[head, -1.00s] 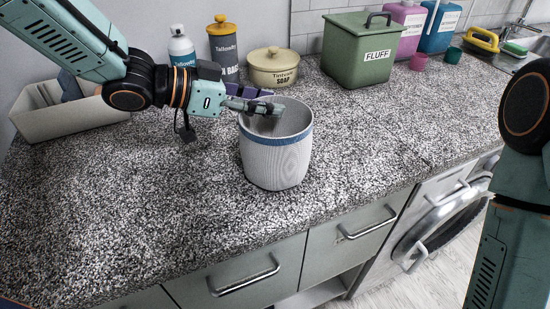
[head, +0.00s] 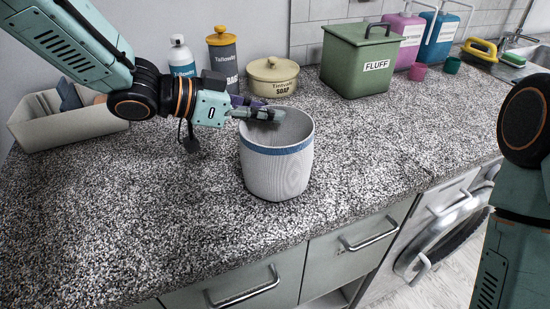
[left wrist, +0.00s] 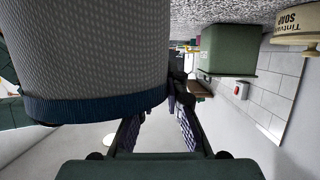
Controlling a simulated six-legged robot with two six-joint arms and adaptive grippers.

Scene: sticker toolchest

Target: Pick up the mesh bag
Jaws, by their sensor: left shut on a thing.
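The mesh bag (head: 277,175) is a round, upright, pale grey mesh container with a blue band near its open top. In the head view it appears to stand on the speckled counter; any small gap underneath cannot be told. My left gripper (head: 262,114) reaches in from the left and is shut on the bag's rim at its back left. In the left wrist view the bag (left wrist: 95,50) fills the upper left, its blue band close to my left gripper (left wrist: 165,105). My right gripper is out of view; only my right arm shows.
Behind stand a white bottle (head: 182,58), a grey canister (head: 222,62), a cream soap pot (head: 273,78) and a green FLUFF bin (head: 352,75). A beige tray (head: 75,128) is at left. The counter (head: 110,215) in front and left is clear.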

